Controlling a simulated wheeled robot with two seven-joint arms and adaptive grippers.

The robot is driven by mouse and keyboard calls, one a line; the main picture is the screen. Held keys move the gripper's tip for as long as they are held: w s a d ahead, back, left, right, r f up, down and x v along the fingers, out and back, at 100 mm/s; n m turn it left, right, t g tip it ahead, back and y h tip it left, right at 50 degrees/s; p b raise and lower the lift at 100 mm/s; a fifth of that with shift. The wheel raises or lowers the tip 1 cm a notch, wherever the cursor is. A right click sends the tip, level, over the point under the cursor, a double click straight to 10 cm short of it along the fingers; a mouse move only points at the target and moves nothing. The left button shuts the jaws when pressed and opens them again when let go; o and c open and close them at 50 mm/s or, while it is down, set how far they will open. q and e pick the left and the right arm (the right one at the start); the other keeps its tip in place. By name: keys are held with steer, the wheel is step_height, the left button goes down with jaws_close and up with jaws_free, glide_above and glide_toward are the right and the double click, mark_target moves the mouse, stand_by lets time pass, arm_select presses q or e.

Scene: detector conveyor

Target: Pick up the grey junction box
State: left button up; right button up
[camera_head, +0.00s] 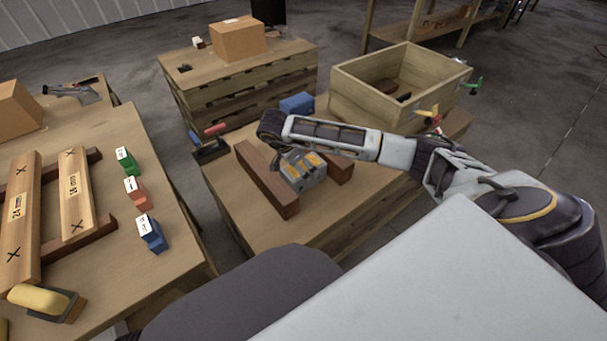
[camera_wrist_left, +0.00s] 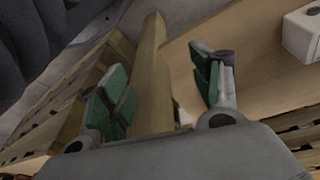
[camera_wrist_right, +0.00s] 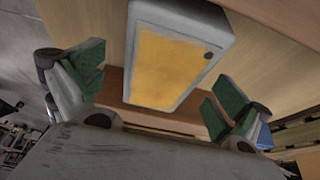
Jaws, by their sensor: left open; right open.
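The grey junction box (camera_head: 307,181), with yellow-orange panels, sits between two dark brown wooden blocks on the middle table. The right wrist view shows a grey box with a yellow face (camera_wrist_right: 172,65) between and beyond the fingers. My right gripper (camera_wrist_right: 155,88) is open, with a green-padded finger on each side and visible gaps to the box. In the head view my right arm reaches in from the right above the box; its fingers are mostly hidden. My left gripper (camera_wrist_left: 162,78) is open and empty, with a wooden beam behind it; it is not in the head view.
Dark brown blocks (camera_head: 265,180) and (camera_head: 341,168) flank the box. A wooden crate (camera_head: 375,102) and a blue object (camera_head: 297,103) stand behind it. The left table holds wooden planks (camera_head: 78,205) and small coloured blocks (camera_head: 138,193). A cardboard box (camera_head: 238,40) sits at the back.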

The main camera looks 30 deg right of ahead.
steer(key=shift+f, duration=0.55)
steer(key=shift+b+x, duration=0.85)
steer(key=shift+x, duration=1.15)
steer(key=shift+w+f, duration=0.1)
steer(key=shift+w, duration=0.05)
arm_select(q)
steer(key=r, duration=0.2)
steer(key=shift+w+d+r+t, duration=0.15)
steer(key=shift+d+r+t, duration=0.05)
steer(key=shift+r+t, duration=0.15)
steer(key=shift+f, duration=0.15)
arm_select(e)
steer(key=c, duration=1.9)
